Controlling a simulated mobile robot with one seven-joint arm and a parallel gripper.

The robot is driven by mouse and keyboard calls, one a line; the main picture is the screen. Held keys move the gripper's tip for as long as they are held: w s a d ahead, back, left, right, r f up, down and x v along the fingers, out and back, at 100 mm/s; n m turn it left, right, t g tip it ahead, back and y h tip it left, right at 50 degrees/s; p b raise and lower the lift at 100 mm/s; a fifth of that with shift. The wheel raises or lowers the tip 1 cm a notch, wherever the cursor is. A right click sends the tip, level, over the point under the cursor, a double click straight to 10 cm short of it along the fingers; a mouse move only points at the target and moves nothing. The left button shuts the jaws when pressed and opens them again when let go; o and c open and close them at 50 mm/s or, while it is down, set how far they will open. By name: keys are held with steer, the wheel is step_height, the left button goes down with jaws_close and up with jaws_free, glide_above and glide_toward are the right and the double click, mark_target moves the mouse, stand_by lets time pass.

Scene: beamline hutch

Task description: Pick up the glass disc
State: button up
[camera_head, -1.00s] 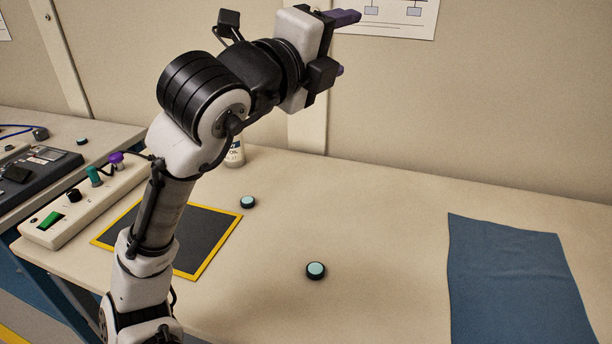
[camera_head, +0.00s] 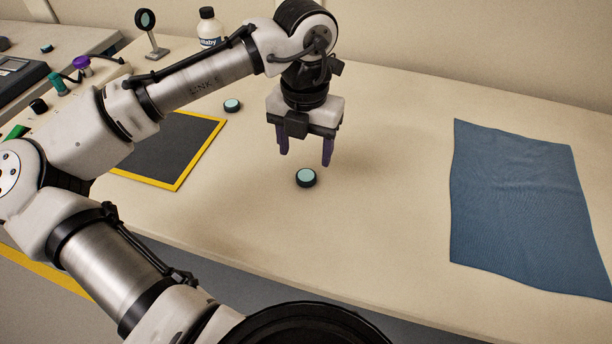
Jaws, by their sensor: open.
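Two small discs with pale teal faces and black rims lie flat on the beige bench. The nearer glass disc (camera_head: 306,178) lies near the middle of the bench. The farther glass disc (camera_head: 232,105) lies near the mat's back right corner. My gripper (camera_head: 305,156) points down with its two purple fingers apart and nothing between them. The fingertips appear above and slightly behind the nearer disc, not touching it. The exact height of the gap cannot be told from this one view.
A black mat with a yellow border (camera_head: 200,148) lies to the left, partly behind my arm. A blue cloth (camera_head: 515,205) lies to the right. A white bottle (camera_head: 209,28) and a round optic on a post (camera_head: 146,20) stand at the back. Bench between disc and cloth is clear.

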mark_target(306, 175)
steer(key=shift+f, duration=3)
steer(key=c, duration=1)
